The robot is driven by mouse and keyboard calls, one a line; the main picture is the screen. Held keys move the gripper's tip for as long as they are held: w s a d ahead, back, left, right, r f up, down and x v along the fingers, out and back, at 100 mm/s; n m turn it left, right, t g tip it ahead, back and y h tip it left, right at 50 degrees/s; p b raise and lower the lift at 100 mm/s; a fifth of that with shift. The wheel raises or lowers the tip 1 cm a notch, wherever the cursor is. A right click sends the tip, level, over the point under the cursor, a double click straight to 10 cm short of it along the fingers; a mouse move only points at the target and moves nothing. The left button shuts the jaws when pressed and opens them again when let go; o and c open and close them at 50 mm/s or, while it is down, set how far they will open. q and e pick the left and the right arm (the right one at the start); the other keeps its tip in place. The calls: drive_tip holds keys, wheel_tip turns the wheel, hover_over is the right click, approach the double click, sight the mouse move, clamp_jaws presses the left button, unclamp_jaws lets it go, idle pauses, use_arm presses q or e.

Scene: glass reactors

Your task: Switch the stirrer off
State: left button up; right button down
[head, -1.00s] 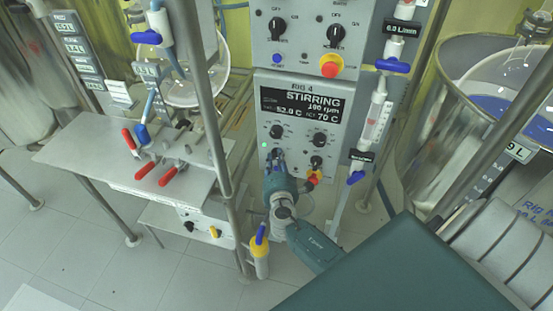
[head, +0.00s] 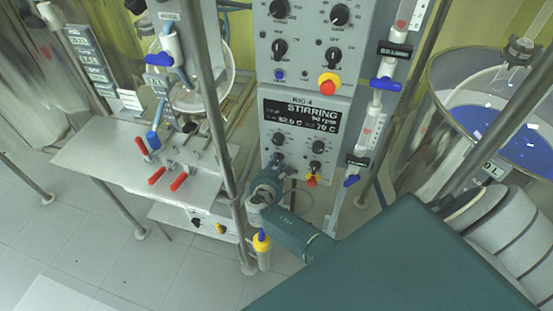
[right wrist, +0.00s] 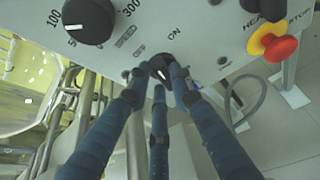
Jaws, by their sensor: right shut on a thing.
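In the right wrist view the blue fingers of the right gripper (right wrist: 160,76) are closed around a small black knob (right wrist: 160,61), just below the ON mark. Part of its white pointer line shows; its exact setting is hard to tell. My left gripper is not in view.
Above the held knob is a larger speed dial (right wrist: 88,20) marked 100 and 300. A red and yellow stop button (right wrist: 277,45) sits to the right. A metal post (head: 215,100) and a yellow-capped fitting (head: 262,245) stand close to my right arm.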

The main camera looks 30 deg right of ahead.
drive_tip(key=shift+a+f+n+g+h, duration=0.4)
drive_tip(key=shift+n+g, duration=0.1)
drive_tip(key=shift+n, duration=0.4)
drive_tip(key=shift+s+f, duration=0.1)
drive_tip(key=c, duration=1.5)
unclamp_jaws()
drive_tip(key=shift+d, duration=0.1)
drive_tip(key=shift+r, duration=0.2)
drive_tip(key=v, duration=1.1)
drive_tip(key=shift+s+a+r+p, duration=0.1)
drive_tip(key=shift+a+r+p, duration=0.05)
drive_tip(key=shift+a+p, duration=0.2)
